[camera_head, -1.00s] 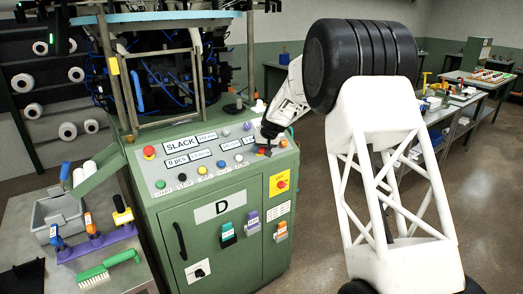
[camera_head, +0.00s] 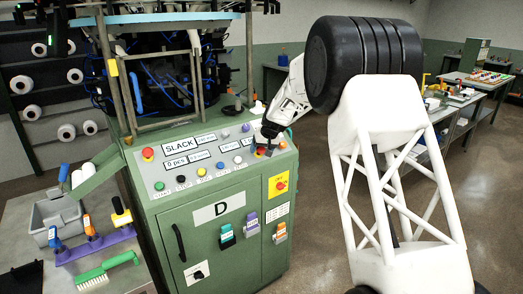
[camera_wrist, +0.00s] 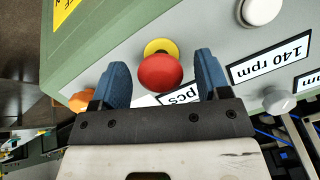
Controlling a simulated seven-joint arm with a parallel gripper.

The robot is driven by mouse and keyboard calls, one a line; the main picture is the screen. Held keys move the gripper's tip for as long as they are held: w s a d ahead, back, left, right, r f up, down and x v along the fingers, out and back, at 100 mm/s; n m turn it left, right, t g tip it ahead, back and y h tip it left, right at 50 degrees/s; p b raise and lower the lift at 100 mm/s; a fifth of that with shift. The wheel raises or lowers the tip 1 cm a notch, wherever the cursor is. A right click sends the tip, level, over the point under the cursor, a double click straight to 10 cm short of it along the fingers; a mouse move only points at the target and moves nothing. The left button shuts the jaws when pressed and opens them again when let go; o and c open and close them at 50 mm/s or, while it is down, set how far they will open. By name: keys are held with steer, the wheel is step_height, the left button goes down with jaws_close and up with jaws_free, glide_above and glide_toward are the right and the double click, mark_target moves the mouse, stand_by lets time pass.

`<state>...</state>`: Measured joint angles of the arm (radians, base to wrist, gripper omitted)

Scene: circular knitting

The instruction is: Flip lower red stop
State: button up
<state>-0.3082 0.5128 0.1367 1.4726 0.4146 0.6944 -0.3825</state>
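A red mushroom stop button (camera_wrist: 160,72) with a yellow collar sits on the grey panel and lies between my fingers in the wrist view. My gripper (camera_wrist: 162,82) is open, with a blue finger on each side of the button and gaps visible. In the head view my gripper (camera_head: 264,143) is over the right part of the panel, where a bit of red shows under it. A second red stop (camera_head: 148,154) is at the panel's left end. A red knob on a yellow plate (camera_head: 279,185) is on the front face. Contact with the button cannot be told.
An orange knob (camera_wrist: 80,101) is close beside the left finger in the wrist view. A white knob (camera_wrist: 261,11) and a grey one (camera_wrist: 278,101) are on the right. A side table with a grey bin (camera_head: 55,217) and tools stands left of the green machine (camera_head: 165,215).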

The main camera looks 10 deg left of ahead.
steer(key=shift+r, duration=0.1)
steer(key=v, duration=0.7)
steer(key=shift+r, duration=0.3)
steer(key=shift+s+d, duration=0.1)
stand_by(0.4)
